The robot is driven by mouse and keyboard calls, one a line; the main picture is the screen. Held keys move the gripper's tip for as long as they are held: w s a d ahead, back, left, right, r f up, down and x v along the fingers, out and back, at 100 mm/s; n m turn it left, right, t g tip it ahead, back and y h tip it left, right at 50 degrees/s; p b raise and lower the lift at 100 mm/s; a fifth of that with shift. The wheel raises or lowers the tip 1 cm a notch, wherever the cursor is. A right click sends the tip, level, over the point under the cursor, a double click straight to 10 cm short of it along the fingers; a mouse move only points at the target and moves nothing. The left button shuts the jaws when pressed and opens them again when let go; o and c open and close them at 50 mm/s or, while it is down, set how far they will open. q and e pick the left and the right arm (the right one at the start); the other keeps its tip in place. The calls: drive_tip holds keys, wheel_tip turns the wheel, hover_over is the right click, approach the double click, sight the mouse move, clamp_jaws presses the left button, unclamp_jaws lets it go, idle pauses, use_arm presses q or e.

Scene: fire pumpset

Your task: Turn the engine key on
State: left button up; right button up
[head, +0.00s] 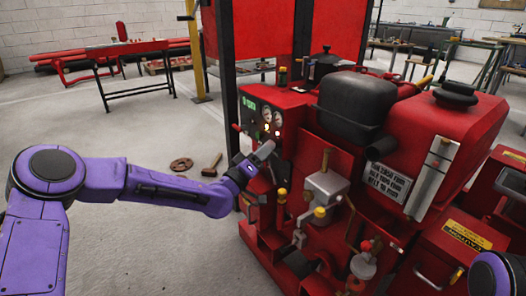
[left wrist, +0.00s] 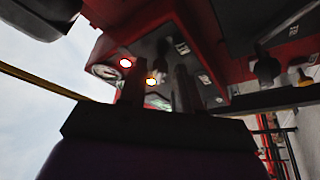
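The red fire pumpset (head: 400,120) stands at centre right in the head view. Its dark control panel (head: 262,116) has round gauges and a small glowing light. My left gripper (head: 262,155) is just in front of the panel's lower edge. In the left wrist view, its two dark fingers (left wrist: 160,92) stand apart and point up at the panel (left wrist: 180,62). A red light (left wrist: 126,62) and an orange light (left wrist: 151,81) glow there, the orange one between the fingers. I cannot clearly make out the engine key. My right gripper is out of view.
A wooden mallet (head: 212,165) and a rusty handwheel (head: 181,164) lie on the floor left of the pumpset. A yellow post (head: 197,60) and a low table (head: 128,47) stand behind. The floor at left is mostly clear.

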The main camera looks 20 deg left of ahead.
use_arm(q)
drive_tip(key=p+v, duration=0.2)
drive_tip(key=v, duration=0.8)
drive_tip(key=shift+s, duration=0.25)
drive_tip(key=shift+a+f, duration=0.1)
